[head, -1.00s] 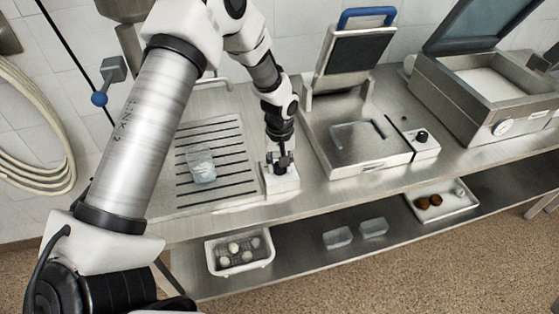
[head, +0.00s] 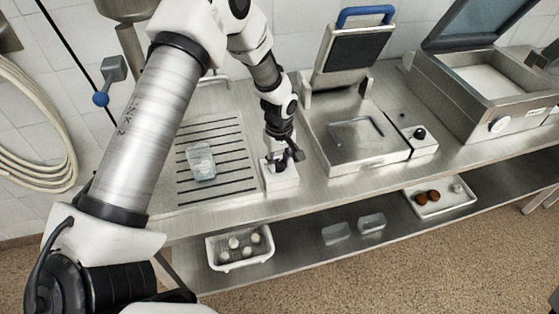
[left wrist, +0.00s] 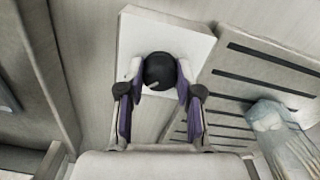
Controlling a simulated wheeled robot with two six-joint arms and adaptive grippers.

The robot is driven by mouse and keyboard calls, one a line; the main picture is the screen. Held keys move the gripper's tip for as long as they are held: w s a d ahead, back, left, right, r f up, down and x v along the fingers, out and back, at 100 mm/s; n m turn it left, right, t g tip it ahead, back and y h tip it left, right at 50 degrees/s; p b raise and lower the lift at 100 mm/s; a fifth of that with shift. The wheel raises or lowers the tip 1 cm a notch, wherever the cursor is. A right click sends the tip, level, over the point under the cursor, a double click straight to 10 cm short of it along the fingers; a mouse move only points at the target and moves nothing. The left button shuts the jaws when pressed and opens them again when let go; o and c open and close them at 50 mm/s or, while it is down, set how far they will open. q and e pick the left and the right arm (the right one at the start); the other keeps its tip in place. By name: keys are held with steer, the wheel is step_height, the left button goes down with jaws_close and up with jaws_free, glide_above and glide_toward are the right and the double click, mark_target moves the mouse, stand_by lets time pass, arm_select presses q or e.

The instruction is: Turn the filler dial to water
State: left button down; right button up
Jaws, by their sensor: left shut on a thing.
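The filler dial is a round black knob (left wrist: 160,70) with a pale pointer mark, set on a white box (left wrist: 199,43). In the head view the white box (head: 282,182) stands on the counter just right of the slotted drain area. My left gripper (left wrist: 158,76) is shut on the dial, with one finger on each side of it. In the head view the left gripper (head: 284,160) is over the box and hides most of the dial. The dial's markings cannot be read. My right gripper is not in view.
A clear container (head: 201,163) sits on the slotted drain area (head: 228,183). A press with a blue handle (head: 366,14) and a box with a second black knob (head: 420,133) stand to the right. A white basket (head: 240,265) is on the shelf below.

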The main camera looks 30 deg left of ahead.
mark_target(278, 162)
arm_select(q)
steer(key=shift+f, duration=0.1)
steer(key=c, duration=0.8)
jaws_free()
steer(key=shift+o, duration=0.2)
steer(key=shift+w+a, duration=0.1)
steer(key=shift+a, duration=0.05)
step_height(278, 162, up, 12)
steer(key=shift+f, duration=0.1)
